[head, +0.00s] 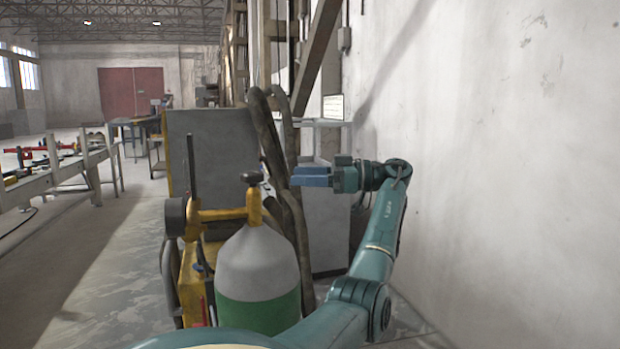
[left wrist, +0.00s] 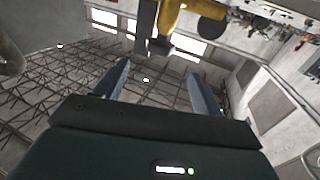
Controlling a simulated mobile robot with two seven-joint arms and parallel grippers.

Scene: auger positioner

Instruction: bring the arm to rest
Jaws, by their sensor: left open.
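My left arm rises from the bottom of the head view, bends near the right wall and turns back to the left. My left gripper (head: 296,177) is at its end, with blue fingers pointing left, beside the dark hoses and up and to the right of the gas cylinder (head: 258,270). The left wrist view shows the same gripper (left wrist: 160,78) with its two fingers wide apart and nothing between them. My right gripper is in neither view.
A yellow cart (head: 192,285) carries the grey and green cylinder. A grey cabinet (head: 215,150) stands behind it, thick dark hoses (head: 272,150) hang close to the gripper, and a white wall (head: 500,150) is at right. A long bench (head: 60,170) stands at left, with open floor before it.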

